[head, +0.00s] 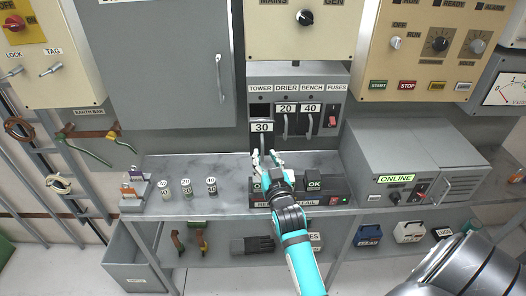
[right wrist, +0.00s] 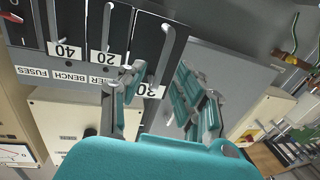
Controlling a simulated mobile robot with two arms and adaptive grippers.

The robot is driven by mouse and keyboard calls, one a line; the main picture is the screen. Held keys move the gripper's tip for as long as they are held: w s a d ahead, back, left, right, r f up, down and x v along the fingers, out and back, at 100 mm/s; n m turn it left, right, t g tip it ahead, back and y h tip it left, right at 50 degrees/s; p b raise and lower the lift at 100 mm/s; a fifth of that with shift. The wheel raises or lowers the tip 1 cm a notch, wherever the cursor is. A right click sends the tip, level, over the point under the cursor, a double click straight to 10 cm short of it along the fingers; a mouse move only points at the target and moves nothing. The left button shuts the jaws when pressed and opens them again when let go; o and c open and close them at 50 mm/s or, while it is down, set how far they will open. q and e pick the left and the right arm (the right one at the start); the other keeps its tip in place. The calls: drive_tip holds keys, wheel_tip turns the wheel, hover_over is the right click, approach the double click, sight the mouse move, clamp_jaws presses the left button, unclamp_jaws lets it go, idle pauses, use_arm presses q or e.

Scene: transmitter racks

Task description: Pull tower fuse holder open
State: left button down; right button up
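The tower fuse holder (head: 261,128) has a white 30 label and a grey bar handle, under the TOWER label in the fuse panel (head: 340,77). It sits lower in the head view than the 20 and 40 holders and seems to stand out from the panel, with a dark gap above it. My right gripper (head: 264,156) is just below it, fingers apart. In the right wrist view the gripper (right wrist: 163,78) has the holder's handle (right wrist: 164,50) near the gap between its fingertips; contact is not clear. My left gripper is not in view.
The 20 holder (head: 285,123) and 40 holder (head: 310,122) are close on the right, with a red switch (head: 332,121) beyond. Below is a shelf (head: 225,205) with several small fuses on the left and a tester marked OK (head: 314,184). A grey ONLINE box (head: 400,160) stands right.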

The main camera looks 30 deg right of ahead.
drive_tip(key=v, duration=0.3)
drive_tip(key=shift+s+a, duration=0.1)
drive_tip(key=shift+s, duration=0.15)
drive_tip(key=shift+f, duration=0.1)
drive_tip(key=s+a+f+n+g+y, duration=0.15)
drive_tip(key=a+f, duration=0.25)
drive_tip(key=f, duration=0.7)
drive_tip(key=a+f+n+g+y, duration=0.1)
drive_tip(key=a+f+g+y, duration=0.25)
drive_tip(key=f, duration=0.75)
drive_tip(key=s+a+f+n+g+b, duration=0.1)
drive_tip(key=s+a+f, duration=0.1)
drive_tip(key=s+f, duration=0.45)
drive_tip(key=s+a+f+n+g, duration=0.1)
drive_tip(key=s+a+f+g, duration=0.15)
drive_tip(key=f, duration=0.65)
drive_tip(key=s+f+g, duration=0.2)
drive_tip(key=s+f, duration=0.4)
drive_tip(key=s, duration=0.5)
drive_tip(key=s+f+n+g, duration=0.1)
drive_tip(key=s+f+g, duration=0.2)
drive_tip(key=s+f, duration=0.4)
drive_tip(key=s+d+f+n+g+y, duration=0.1)
drive_tip(key=s+f, duration=0.5)
drive_tip(key=s, duration=1)
drive_tip(key=shift+f+g+b, duration=0.3)
drive_tip(key=shift+g+b, duration=0.05)
drive_tip(key=shift+g, duration=0.4)
